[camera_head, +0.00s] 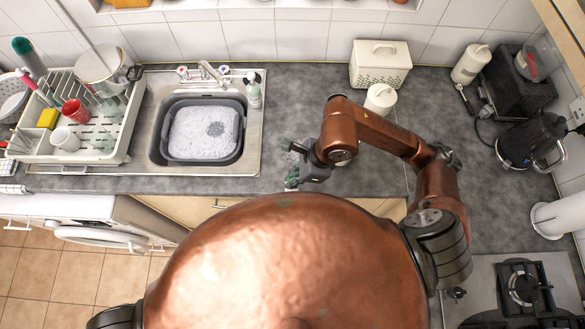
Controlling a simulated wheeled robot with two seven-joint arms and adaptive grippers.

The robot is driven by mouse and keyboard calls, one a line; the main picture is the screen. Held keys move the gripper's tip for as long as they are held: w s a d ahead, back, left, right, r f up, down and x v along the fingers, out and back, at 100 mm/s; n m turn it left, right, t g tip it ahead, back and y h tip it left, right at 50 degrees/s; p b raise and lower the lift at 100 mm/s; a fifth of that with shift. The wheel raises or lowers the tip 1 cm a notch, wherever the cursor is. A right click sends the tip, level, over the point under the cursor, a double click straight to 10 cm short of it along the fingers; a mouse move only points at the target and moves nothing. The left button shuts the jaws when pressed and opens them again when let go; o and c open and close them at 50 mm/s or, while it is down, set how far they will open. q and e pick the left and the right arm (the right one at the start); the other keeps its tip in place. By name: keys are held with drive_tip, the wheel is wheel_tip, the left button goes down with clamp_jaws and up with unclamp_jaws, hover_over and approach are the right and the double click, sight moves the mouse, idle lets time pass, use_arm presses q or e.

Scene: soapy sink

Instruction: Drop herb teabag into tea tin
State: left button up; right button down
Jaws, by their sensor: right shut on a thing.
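My right gripper (289,163) is over the counter's front part, just right of the sink, with its fingers pointing left. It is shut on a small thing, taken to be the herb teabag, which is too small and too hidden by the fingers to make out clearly. A white lidded canister (380,98), which looks like the tea tin, stands upright on the counter at the back, behind my right forearm and apart from the gripper. Its lid looks to be on. My left gripper is out of view.
The sink holds a grey basin (238,152) of soapy water. A dish rack (112,148) with cups stands left. The counter between sink and canister is clear.

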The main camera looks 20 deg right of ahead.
drive_tip(key=shift+s+a+r, duration=0.1)
drive_tip(key=shift+s+r, duration=0.1)
drive_tip(key=shift+s, duration=0.2)
drive_tip(key=shift+f, duration=0.1)
